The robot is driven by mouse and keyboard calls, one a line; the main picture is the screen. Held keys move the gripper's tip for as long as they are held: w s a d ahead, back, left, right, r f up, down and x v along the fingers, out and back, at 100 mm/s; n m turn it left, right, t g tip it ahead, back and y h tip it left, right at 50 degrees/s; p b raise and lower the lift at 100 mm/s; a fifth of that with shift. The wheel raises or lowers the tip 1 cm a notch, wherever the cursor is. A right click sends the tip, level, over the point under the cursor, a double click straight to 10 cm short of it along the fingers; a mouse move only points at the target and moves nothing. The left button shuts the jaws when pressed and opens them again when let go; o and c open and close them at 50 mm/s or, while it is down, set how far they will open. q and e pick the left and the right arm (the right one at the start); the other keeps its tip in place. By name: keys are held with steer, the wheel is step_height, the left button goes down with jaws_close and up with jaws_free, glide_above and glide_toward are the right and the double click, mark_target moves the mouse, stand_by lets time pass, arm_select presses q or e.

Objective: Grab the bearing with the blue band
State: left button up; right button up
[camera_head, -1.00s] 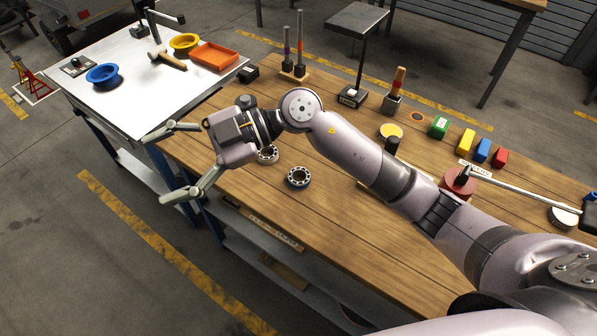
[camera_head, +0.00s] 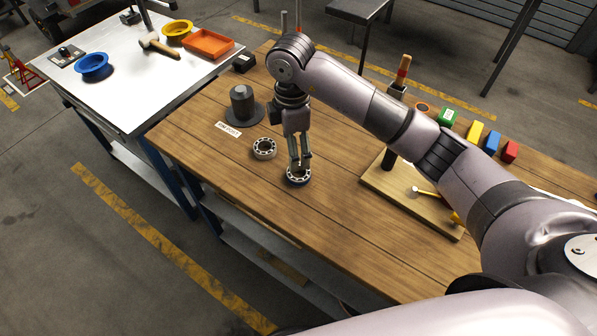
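The bearing with the blue band (camera_head: 298,178) stands on the wooden bench top, with a little blue showing along its lower edge. My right gripper (camera_head: 299,170) points straight down at it, fingertips at the bearing's upper face and centre. The fingers are close together with a narrow gap. I cannot tell whether they press on the ring. A second bearing (camera_head: 264,148), grey with no blue visible, lies just left and behind. My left gripper is not in view.
A dark post on a round base (camera_head: 242,105) stands behind the bearings beside a white label (camera_head: 228,129). A wooden board (camera_head: 410,200) with tools lies right. A white table (camera_head: 130,85) holds a blue bowl (camera_head: 92,65), hammer and orange tray. The bench front is clear.

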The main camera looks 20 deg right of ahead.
glide_above(296, 177)
steer(key=f, duration=0.4)
steer(key=shift+s+a+p, duration=0.1)
steer(key=shift+a+p, duration=0.2)
steer(key=shift+p, duration=0.05)
steer(key=f, duration=0.1)
steer(key=f+p, duration=0.1)
steer(key=f, duration=0.2)
steer(key=shift+d+f+p, duration=0.2)
steer(key=shift+d+p, duration=0.05)
steer(key=shift+p, duration=0.15)
steer(key=shift+f, duration=0.45)
steer(key=c, duration=1.4)
steer(key=shift+r, duration=0.1)
